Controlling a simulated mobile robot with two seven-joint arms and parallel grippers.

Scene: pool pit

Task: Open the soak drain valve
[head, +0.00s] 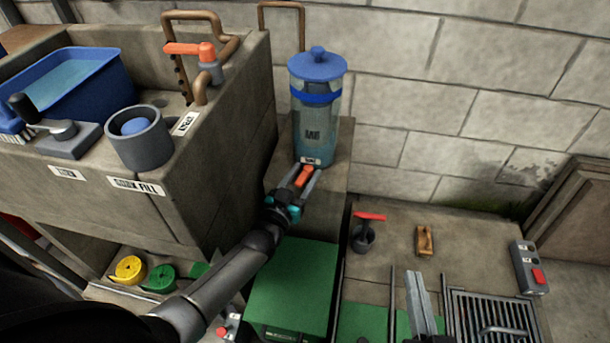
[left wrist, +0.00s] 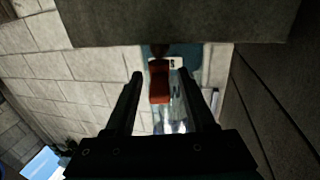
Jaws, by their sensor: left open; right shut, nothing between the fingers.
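A clear canister (head: 315,115) with a blue lid stands on a concrete ledge against the wall. At its base is a small orange valve handle (head: 304,174), below a white label too small to read surely. My left gripper (head: 305,178) is open, its fingers on either side of this handle. The left wrist view shows the orange handle (left wrist: 159,85) between the two open fingertips (left wrist: 160,75), with visible gaps beside it. Whether any finger touches it I cannot tell. My right gripper (head: 413,275) is shut and empty, low at the right, near the drain grate.
A concrete sink (head: 215,150) with a blue tub (head: 75,80) and another orange lever (head: 185,48) stands at left. A red-handled valve (head: 366,225), a brown block (head: 425,240), a drain grate (head: 490,315) and a switch box (head: 529,268) lie at right.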

